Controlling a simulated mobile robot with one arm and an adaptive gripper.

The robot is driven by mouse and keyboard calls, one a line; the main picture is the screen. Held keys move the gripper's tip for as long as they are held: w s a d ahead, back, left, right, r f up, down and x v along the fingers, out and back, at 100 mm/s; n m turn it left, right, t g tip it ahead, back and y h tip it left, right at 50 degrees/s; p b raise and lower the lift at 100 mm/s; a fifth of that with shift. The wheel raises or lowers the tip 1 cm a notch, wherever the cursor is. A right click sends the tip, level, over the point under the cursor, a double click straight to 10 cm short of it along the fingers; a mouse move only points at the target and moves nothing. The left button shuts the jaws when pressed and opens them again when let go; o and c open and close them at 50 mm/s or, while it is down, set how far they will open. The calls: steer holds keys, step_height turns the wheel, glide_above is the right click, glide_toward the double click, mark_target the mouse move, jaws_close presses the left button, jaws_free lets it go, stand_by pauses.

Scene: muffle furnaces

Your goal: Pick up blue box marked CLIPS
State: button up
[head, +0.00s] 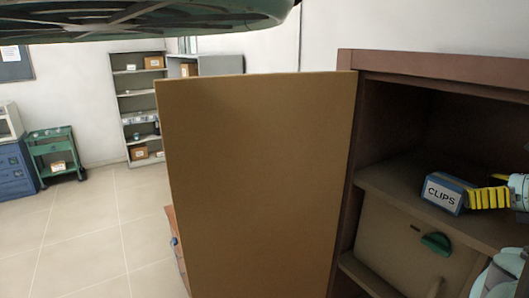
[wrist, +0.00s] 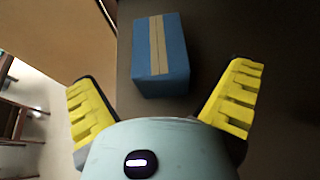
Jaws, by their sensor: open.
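The blue box marked CLIPS (head: 446,193) sits on the upper shelf of a brown cabinet at the right of the head view, its white label facing the front left. My gripper (head: 490,197), with yellow ridged fingers, is on that shelf level just right of the box. In the wrist view the blue box (wrist: 160,55), with a tan strip along its top, lies ahead of and between the lines of the fingers. My gripper (wrist: 165,100) is open there, its fingers spread wide. The box appears just beyond the fingertips; contact cannot be told.
The cabinet's shelf (head: 400,178) has a side wall left of the box, and an open brown door (head: 255,180) stands farther left. Below is a tan panel with a green handle (head: 436,244). Distant shelving (head: 138,100) and a green cart (head: 54,155) stand behind.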

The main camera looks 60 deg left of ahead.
mark_target(468, 187)
steer(key=x, duration=0.2)
steer(key=p+x, duration=0.1)
steer(key=x, duration=0.1)
steer(key=shift+s+a+r, duration=0.1)
steer(key=shift+r, duration=0.1)
steer(key=shift+a+f, duration=0.3)
steer(key=shift+d, duration=0.15)
steer(key=c, duration=1.3)
steer(key=shift+r, duration=0.1)
